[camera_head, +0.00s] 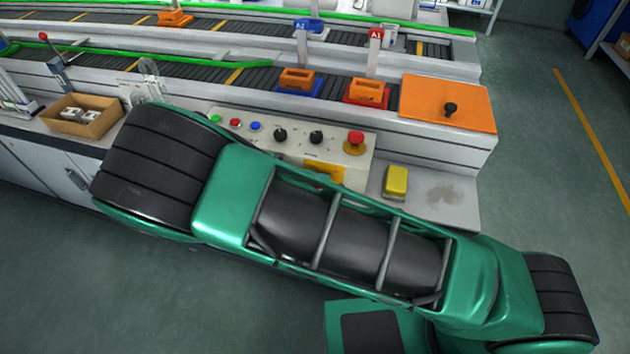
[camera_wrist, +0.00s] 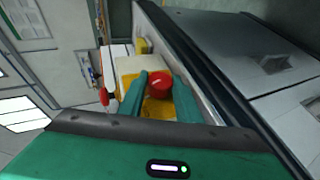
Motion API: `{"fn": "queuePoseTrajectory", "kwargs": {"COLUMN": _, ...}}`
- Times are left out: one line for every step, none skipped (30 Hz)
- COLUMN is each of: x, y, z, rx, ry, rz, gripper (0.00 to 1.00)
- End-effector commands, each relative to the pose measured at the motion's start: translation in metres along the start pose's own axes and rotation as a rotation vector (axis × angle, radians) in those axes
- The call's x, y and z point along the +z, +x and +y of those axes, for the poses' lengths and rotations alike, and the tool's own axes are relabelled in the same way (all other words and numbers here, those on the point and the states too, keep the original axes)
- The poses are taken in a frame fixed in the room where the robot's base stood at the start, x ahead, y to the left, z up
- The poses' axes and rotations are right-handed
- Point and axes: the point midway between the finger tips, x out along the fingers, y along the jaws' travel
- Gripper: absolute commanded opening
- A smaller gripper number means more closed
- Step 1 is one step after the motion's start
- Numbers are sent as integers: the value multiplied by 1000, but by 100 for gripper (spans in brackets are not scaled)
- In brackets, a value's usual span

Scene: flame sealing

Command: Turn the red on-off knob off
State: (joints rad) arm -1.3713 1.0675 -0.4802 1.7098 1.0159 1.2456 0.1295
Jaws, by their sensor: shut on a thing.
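The red on-off knob (camera_wrist: 159,83) shows in the wrist view on a yellow plate (camera_wrist: 157,108) on the side of the control box. My gripper (camera_wrist: 162,78) has one teal finger on either side of the knob and is shut on it. The fingers hide parts of the knob, and I cannot tell its turn position. In the head view a strip of the yellow plate (camera_head: 324,171) shows on the front of the control box (camera_head: 290,150), while my arm hides the knob and my gripper.
A red mushroom button (camera_head: 355,139), two black knobs and small coloured buttons are on top of the control box. A yellow box (camera_head: 396,181) stands to its right. An open cardboard box (camera_head: 82,127) stands at the left. Conveyors carrying orange blocks run behind.

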Motion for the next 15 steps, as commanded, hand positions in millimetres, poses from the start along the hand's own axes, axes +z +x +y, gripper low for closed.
{"fn": "queuePoseTrajectory", "kwargs": {"x": 0, "y": -2, "z": -4, "rx": 23, "ry": -12, "rz": 9, "gripper": 8}}
{"fn": "queuePoseTrajectory", "kwargs": {"x": 0, "y": -2, "z": -4, "rx": 39, "ry": -20, "rz": 8, "gripper": 8}}
{"fn": "queuePoseTrajectory", "kwargs": {"x": 0, "y": -2, "z": -5, "rx": 60, "ry": -28, "rz": 8, "gripper": 8}}
{"fn": "queuePoseTrajectory", "kwargs": {"x": 0, "y": -2, "z": -5, "rx": 74, "ry": -33, "rz": 7, "gripper": 8}}
{"fn": "queuePoseTrajectory", "kwargs": {"x": 0, "y": -2, "z": -6, "rx": 90, "ry": -41, "rz": 8, "gripper": 8}}
{"fn": "queuePoseTrajectory", "kwargs": {"x": 0, "y": -2, "z": -6, "rx": 110, "ry": -50, "rz": 7, "gripper": 8}}
{"fn": "queuePoseTrajectory", "kwargs": {"x": 0, "y": -1, "z": -6, "rx": 125, "ry": -55, "rz": 7, "gripper": 8}}
{"fn": "queuePoseTrajectory", "kwargs": {"x": 0, "y": -2, "z": -6, "rx": 140, "ry": -62, "rz": 7, "gripper": 8}}
{"fn": "queuePoseTrajectory", "kwargs": {"x": 0, "y": -2, "z": -7, "rx": 160, "ry": -70, "rz": 6, "gripper": 8}}
{"fn": "queuePoseTrajectory", "kwargs": {"x": 0, "y": -1, "z": -7, "rx": 175, "ry": -75, "rz": 6, "gripper": 8}}
{"fn": "queuePoseTrajectory", "kwargs": {"x": 0, "y": -1, "z": -7, "rx": 190, "ry": -81, "rz": 5, "gripper": 8}}
{"fn": "queuePoseTrajectory", "kwargs": {"x": 0, "y": -1, "z": -7, "rx": 208, "ry": -90, "rz": 5, "gripper": 8}}
{"fn": "queuePoseTrajectory", "kwargs": {"x": 0, "y": -1, "z": -8, "rx": 221, "ry": -94, "rz": 4, "gripper": 8}}
{"fn": "queuePoseTrajectory", "kwargs": {"x": 0, "y": -1, "z": -8, "rx": 235, "ry": -102, "rz": 4, "gripper": 8}}
{"fn": "queuePoseTrajectory", "kwargs": {"x": 0, "y": -1, "z": -8, "rx": 251, "ry": -108, "rz": 3, "gripper": 8}}
